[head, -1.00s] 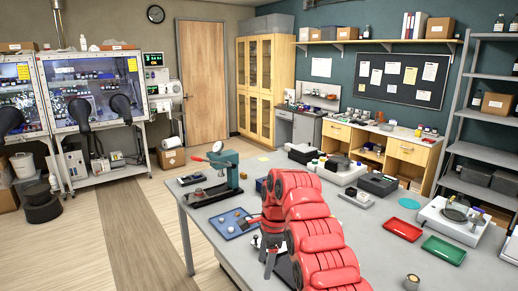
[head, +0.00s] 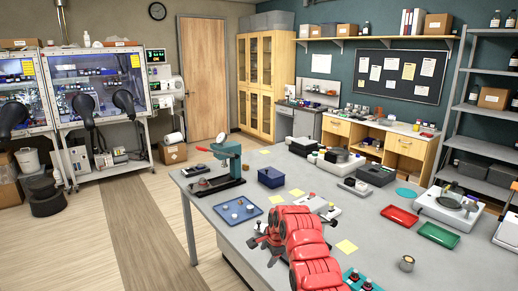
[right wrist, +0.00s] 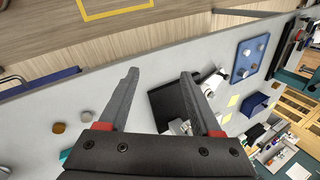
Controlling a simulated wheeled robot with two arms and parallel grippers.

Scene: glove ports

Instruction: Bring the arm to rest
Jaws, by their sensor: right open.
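My right arm (head: 305,245) is red and comes in from the bottom of the head view, low over the near part of the grey table. My right gripper (head: 262,246) is near the table's left front edge, just below the blue tray in the picture. In the right wrist view its two dark fingers (right wrist: 158,75) are spread apart with nothing held between them. A black object (right wrist: 163,100) shows behind the fingers, apart from them as far as I can tell. My left gripper is not in view.
The grey table (head: 225,205) bears a blue tray (head: 226,219) with small pieces, a green press (head: 232,160), a dark blue bin (head: 271,177), a red tray (head: 399,215), a green tray (head: 438,235) and a small cup (head: 406,264). Floor left of the table is clear.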

